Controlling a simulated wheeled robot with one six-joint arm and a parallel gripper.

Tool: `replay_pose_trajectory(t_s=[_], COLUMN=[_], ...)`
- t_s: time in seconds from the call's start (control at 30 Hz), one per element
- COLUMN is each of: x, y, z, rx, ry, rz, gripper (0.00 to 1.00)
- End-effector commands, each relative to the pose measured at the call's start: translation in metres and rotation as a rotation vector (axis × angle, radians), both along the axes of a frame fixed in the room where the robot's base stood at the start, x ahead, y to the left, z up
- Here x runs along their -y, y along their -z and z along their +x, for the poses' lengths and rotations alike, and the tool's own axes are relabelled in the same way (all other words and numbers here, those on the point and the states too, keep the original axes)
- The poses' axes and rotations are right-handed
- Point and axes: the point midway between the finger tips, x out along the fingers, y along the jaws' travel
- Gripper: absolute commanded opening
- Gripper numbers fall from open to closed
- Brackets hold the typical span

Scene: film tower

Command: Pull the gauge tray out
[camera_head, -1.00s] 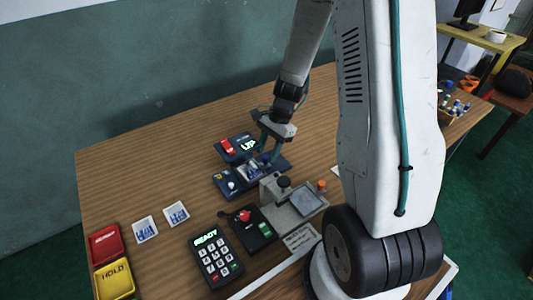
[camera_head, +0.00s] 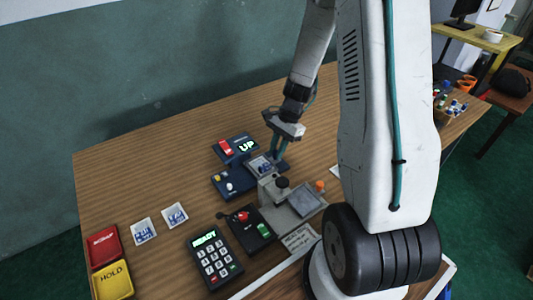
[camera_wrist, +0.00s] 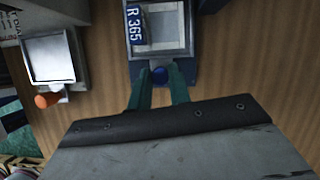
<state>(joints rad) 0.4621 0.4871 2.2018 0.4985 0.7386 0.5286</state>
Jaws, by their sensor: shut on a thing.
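The gauge tray (camera_wrist: 160,48) is a grey framed tray with a blue "R 365" piece in it, at the top of the wrist view. It also shows in the head view (camera_head: 262,166), at the right part of a dark blue unit (camera_head: 229,186). In the head view my gripper (camera_head: 280,158) reaches down at the tray's right end.
A dark blue console (camera_head: 236,148) with a red switch and a lit "UP" stands behind. A grey stand (camera_head: 300,204) with a screen and an orange knob (camera_head: 319,185) is close in front. A "READY" keypad (camera_head: 214,258) is nearer. The table's back left is clear.

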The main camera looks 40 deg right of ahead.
Motion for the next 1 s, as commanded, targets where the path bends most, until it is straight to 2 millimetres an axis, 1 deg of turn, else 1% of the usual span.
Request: replay_pose_trajectory(t_s=[0.03, 0.1, 0.17, 0.27, 0.5, 0.53, 0.57, 0.6, 0.87, 0.97, 1.0], x=[0.012, 0.023, 0.029, 0.033, 0.036, 0.036, 0.037, 0.036, 0.032, 0.035, 0.037], y=[0.000, 0.000, 0.000, 0.000, -0.001, -0.001, -0.001, -0.001, -0.001, -0.007, -0.012], z=[0.001, 0.001, 0.001, 0.001, 0.000, 0.000, 0.000, 0.000, 0.001, 0.002, 0.002], rx=[0.003, 0.002, 0.003, 0.002, 0.005, 0.005, 0.005, 0.004, 0.002, 0.004, 0.005], ry=[0.006, 0.003, 0.002, 0.001, 0.004, 0.004, 0.004, 0.003, -0.001, -0.002, -0.001], rz=[-0.001, -0.001, -0.001, -0.002, -0.004, -0.004, -0.004, -0.003, -0.002, -0.002, -0.003], gripper=[0.00, 0.00, 0.00, 0.00, 0.00, 0.28, 0.36, 0.41, 0.41, 0.41, 0.41])
